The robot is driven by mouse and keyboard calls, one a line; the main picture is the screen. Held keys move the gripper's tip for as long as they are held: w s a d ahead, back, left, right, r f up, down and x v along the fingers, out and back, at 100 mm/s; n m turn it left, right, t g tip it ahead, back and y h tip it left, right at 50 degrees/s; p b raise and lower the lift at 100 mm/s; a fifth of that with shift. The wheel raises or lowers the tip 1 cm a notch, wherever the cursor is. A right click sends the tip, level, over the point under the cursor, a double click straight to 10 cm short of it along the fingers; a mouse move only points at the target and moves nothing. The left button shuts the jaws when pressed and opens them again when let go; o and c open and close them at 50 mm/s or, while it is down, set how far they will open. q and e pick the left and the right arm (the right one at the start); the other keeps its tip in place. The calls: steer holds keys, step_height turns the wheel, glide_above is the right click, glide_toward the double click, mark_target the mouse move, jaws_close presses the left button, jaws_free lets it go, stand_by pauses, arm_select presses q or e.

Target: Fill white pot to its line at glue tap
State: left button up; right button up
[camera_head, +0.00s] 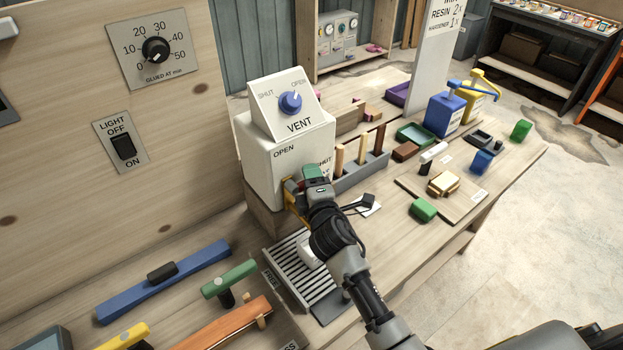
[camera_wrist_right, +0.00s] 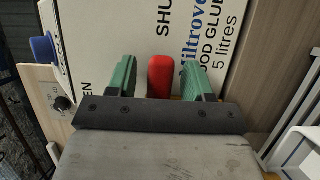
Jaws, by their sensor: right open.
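The white glue container (camera_head: 262,165) stands at the back of the bench, marked OPEN and SHUT, with a blue VENT knob (camera_head: 290,103) on top. My right gripper (camera_head: 305,182) is at its front. In the right wrist view, a red tap handle (camera_wrist_right: 161,76) stands between the green fingers of my right gripper (camera_wrist_right: 160,80), with gaps on both sides. The fingers are open. A yellow-orange part (camera_head: 292,194) shows beside the gripper. A white rounded thing (camera_head: 308,252), perhaps the white pot, is mostly hidden under my right arm; its inside is not visible.
A slatted grate (camera_head: 287,272) lies below the container. Coloured clamps, including a blue bar (camera_head: 165,282) and a green one (camera_head: 230,279), lie at front left. A grey rack (camera_head: 360,173) with sticks stands right of the container. Blocks and bottles (camera_head: 443,113) occupy the right bench.

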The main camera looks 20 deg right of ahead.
mark_target(302, 161)
jaws_close()
stand_by(0.3)
steer(key=n+b, duration=0.1)
steer(key=n+t+b, duration=0.1)
steer(key=n, duration=0.1)
steer(key=shift+r+b, duration=0.4)
steer(key=n, duration=0.1)
steer(key=r+n+t+y+b, duration=0.1)
steer(key=shift+a+n, duration=0.2)
steer(key=shift+n, duration=0.1)
steer(key=shift+s+a+r+n+t+y+b, duration=0.15)
steer(key=shift+r+n+t+y+b, duration=0.1)
steer(key=shift+n+b, duration=0.4)
steer(key=shift+a+r+n+t+y+b, duration=0.15)
steer(key=shift+r+n+b, duration=0.15)
steer(key=shift+n, duration=0.65)
